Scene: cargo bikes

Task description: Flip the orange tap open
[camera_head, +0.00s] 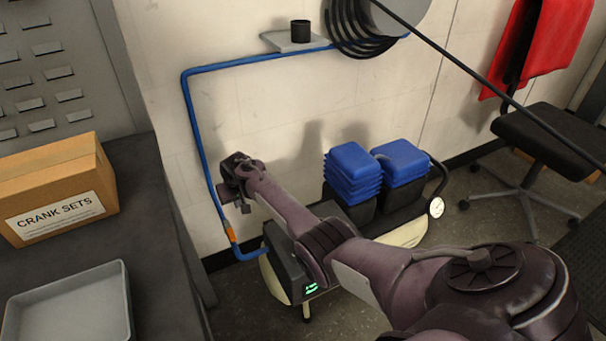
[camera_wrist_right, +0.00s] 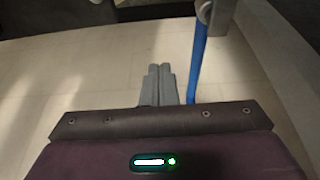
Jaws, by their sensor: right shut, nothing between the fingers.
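The orange tap (camera_head: 230,234) is a small orange piece near the lower end of the blue pipe (camera_head: 201,150), low on the wall at left of centre in the head view. My right gripper (camera_head: 244,207) is above the tap and close to the pipe, apart from the tap. Its fingers (camera_wrist_right: 158,83) are shut together and empty in the right wrist view. The pipe (camera_wrist_right: 197,60) runs just right of the fingers there. No orange shows in that view, and the tap's lever position is too small to tell. My left gripper is not in view.
A compressor (camera_head: 282,262) with a green display stands on the floor below my right arm. Blue stacked bins (camera_head: 352,178) are behind it. A workbench at left holds a cardboard box (camera_head: 55,185) and a grey tray (camera_head: 67,268). A black stool (camera_head: 548,138) stands at right.

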